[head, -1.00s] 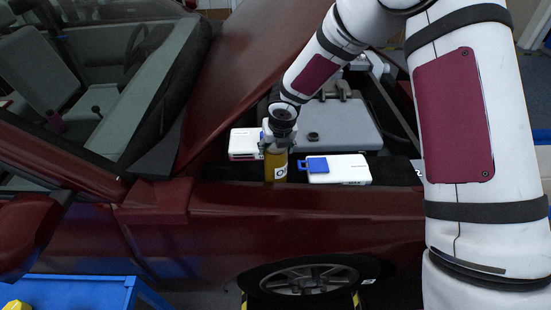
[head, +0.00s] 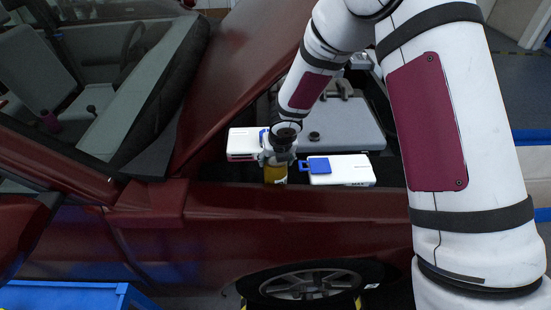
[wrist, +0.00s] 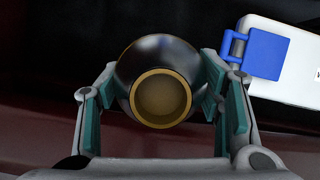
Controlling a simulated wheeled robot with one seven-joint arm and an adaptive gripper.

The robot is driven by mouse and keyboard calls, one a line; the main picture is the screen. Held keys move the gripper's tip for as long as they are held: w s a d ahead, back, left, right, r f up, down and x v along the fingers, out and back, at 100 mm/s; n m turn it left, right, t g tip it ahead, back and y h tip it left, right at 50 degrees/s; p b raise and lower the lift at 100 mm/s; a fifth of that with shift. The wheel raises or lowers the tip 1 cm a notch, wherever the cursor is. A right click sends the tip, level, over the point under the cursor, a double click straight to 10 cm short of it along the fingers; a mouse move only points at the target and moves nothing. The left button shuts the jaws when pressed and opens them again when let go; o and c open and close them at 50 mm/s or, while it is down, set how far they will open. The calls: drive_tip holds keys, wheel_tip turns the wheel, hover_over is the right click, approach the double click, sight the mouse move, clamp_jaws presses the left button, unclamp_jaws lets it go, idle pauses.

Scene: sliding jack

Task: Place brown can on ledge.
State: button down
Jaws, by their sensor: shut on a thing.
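The brown can (head: 275,175) is in my gripper (head: 276,160), upright over the car's side edge, between two white boxes. Its round top (wrist: 160,97) faces the camera in the wrist view, with a tan rim and dark sides. The teal finger pads of my gripper (wrist: 160,108) stand on both sides of the can. The dark ledge (head: 392,172) runs along the engine bay behind the maroon fender. I cannot tell whether the can's base touches the ledge.
A white box (head: 243,144) stands left of the can. Another white box (head: 350,170) with a blue handle lies close on the right; it also shows in the wrist view (wrist: 285,70). The raised maroon hood (head: 235,90) is at the left. A grey cover (head: 345,125) lies behind.

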drive_tip(key=shift+f, duration=0.15)
drive_tip(key=shift+c, duration=2.4)
unclamp_jaws()
